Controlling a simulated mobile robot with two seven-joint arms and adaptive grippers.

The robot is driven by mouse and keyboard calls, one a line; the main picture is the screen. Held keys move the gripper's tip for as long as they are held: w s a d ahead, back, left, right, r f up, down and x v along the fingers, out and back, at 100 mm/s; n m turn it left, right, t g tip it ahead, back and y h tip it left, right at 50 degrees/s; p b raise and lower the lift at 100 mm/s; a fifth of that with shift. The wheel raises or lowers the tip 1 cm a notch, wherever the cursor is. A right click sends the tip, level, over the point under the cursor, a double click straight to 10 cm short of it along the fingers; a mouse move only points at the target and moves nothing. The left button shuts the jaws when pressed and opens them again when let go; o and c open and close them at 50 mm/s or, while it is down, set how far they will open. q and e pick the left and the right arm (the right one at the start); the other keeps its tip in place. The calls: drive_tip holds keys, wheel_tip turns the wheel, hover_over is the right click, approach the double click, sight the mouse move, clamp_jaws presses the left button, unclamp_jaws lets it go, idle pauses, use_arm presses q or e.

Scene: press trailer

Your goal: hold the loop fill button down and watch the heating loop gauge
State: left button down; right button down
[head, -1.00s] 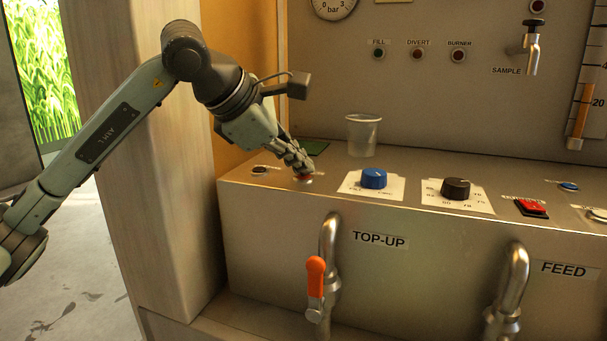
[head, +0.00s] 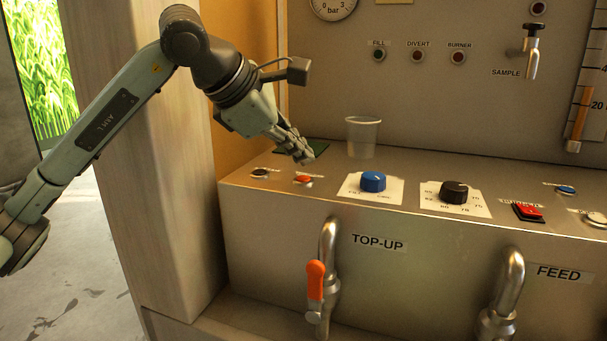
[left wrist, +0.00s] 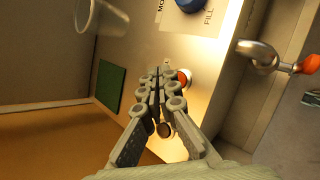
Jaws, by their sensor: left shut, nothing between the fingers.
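My left gripper (head: 304,158) is shut and empty. It hangs above the panel, just behind a red button (head: 303,179), and looks clear of it. The red button also shows beside my fingertips in the left wrist view (left wrist: 185,77). A dark button (head: 260,173) sits to its left. I cannot read a label that says which one is the loop fill button. A round gauge marked bar (head: 333,8) is cut off by the top edge, so its needle cannot be read. My right gripper is not in view.
A clear cup (head: 362,137) and a dark green pad (head: 316,147) lie behind the buttons. A blue knob (head: 373,182), a black knob (head: 453,192) and a red switch (head: 528,211) are to the right. An orange-handled TOP-UP valve (head: 316,280) is in front below.

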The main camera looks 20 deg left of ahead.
sight(300, 179)
use_arm(q)
wheel_tip(300, 179, up, 4)
drive_tip(key=p, duration=0.2)
drive_tip(key=shift+r+p, duration=0.15)
drive_tip(key=shift+p, duration=0.2)
idle(0.9)
